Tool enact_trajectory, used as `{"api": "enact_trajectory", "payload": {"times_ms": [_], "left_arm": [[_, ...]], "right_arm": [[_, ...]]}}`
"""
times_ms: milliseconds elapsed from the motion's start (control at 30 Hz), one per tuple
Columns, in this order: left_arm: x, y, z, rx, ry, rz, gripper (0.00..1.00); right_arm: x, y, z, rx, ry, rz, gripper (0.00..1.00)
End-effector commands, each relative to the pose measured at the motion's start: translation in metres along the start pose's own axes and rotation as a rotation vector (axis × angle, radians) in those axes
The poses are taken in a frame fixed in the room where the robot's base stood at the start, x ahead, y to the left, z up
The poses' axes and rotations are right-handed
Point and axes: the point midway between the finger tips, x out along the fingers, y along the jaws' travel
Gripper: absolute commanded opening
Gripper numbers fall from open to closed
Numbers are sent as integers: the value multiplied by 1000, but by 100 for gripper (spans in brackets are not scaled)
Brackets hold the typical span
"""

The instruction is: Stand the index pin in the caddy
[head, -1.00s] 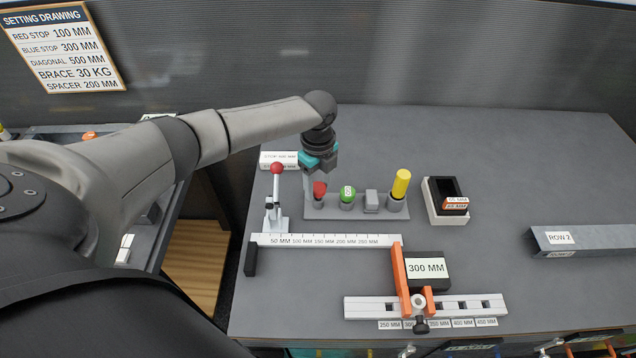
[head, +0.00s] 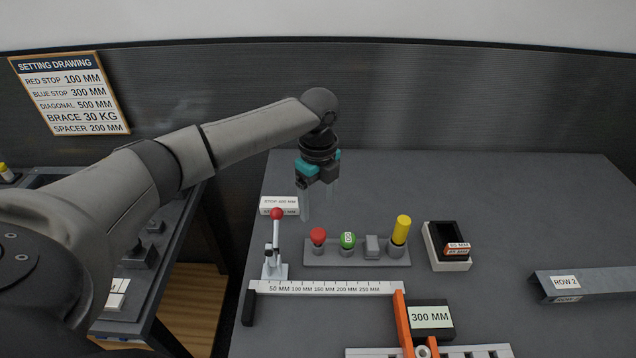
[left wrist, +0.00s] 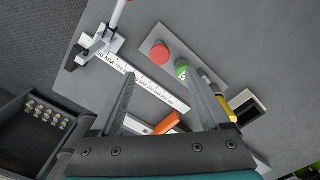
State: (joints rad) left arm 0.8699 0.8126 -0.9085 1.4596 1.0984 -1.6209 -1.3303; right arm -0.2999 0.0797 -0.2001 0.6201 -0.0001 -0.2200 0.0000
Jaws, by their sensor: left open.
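The caddy (head: 330,256) is a grey rail on the bench with a row of posts. A red-headed pin (head: 318,235), which I take to be the index pin, stands upright at its left end; its shank is hidden. A green knob (head: 348,239), a grey block (head: 372,243) and a yellow cylinder (head: 401,230) stand beside it. My left gripper (head: 319,205) is open and empty, fingers down, above and behind the red head. In the left wrist view the red head (left wrist: 160,53) lies beyond the open fingers (left wrist: 160,90), apart from them. My right gripper is not in view.
A lever with a red ball (head: 276,214) stands left of the caddy, behind a ruler bar (head: 330,289). A black-lined tray (head: 432,255) is to the right. An orange stop (head: 402,320) and a 300 MM block (head: 430,317) are in front. The back right bench is clear.

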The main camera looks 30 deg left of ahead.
Motion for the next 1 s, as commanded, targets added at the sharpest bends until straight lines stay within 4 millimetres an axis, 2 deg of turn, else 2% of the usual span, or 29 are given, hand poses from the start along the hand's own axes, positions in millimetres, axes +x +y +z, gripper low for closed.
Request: {"api": "enact_trajectory", "payload": {"times_ms": [100,333,1000], "left_arm": [[-25,0,0,0,-1,-3,80],[-50,0,0,0,0,0,80],[-54,0,0,0,0,1,80]], "right_arm": [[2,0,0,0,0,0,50],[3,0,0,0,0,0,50],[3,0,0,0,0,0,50]]}}
